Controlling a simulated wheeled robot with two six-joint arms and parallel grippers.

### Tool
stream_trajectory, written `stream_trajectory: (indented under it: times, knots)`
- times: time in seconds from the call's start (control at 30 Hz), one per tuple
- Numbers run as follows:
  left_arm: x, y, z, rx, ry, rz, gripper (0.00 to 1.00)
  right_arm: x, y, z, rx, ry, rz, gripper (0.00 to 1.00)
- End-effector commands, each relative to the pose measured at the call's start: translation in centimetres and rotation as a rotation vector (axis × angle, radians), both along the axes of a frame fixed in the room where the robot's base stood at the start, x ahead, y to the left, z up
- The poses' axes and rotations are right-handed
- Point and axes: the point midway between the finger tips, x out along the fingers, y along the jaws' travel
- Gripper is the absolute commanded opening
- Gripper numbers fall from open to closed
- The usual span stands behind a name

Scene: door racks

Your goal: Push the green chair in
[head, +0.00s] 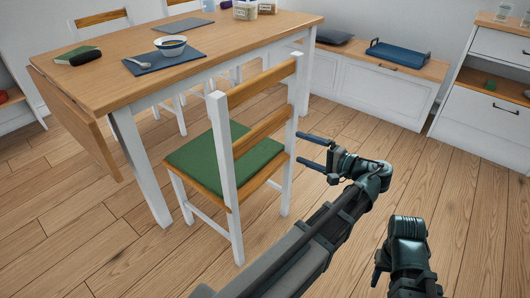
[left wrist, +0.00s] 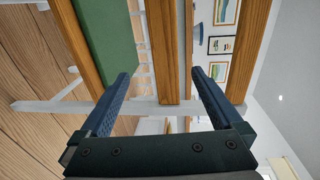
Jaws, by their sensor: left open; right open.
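The green chair has a white frame, wooden back rails and a green seat (head: 205,155). In the head view it stands at the table's near right side, its back (head: 262,97) away from the table (head: 190,50). My left gripper (head: 299,148) is open, its fingertips beside the chair's right back post; contact cannot be told. In the left wrist view, a wooden back rail (left wrist: 160,45) shows between the spread fingers, and the green seat (left wrist: 105,45) is at upper left. My right gripper (head: 380,272) is low at the right, apart from the chair, its fingers barely visible.
A bowl (head: 171,46) on a blue mat, a green book (head: 75,54) and jars (head: 246,9) are on the table. A low white cabinet (head: 370,85) with a blue tray (head: 398,54) stands along the wall. A drawer unit (head: 490,115) is at right. The wooden floor around the chair is clear.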

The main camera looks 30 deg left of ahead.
Motion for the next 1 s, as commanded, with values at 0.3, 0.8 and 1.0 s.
stream_trajectory:
  times: [0.3,0.8,1.0]
  knots:
    - [0.8,0.6,-1.1,0.123,-0.025,0.017,1.0,0.0,0.0,-3.8,0.0,-0.001,0.001,0.44]
    - [1.1,6.4,-0.9,0.126,-0.025,0.022,1.0,0.0,0.0,-3.7,0.0,0.0,0.001,0.44]
    - [1.5,11.0,-0.9,0.125,-0.025,0.022,1.0,0.0,0.0,-3.7,0.0,0.0,0.0,0.44]
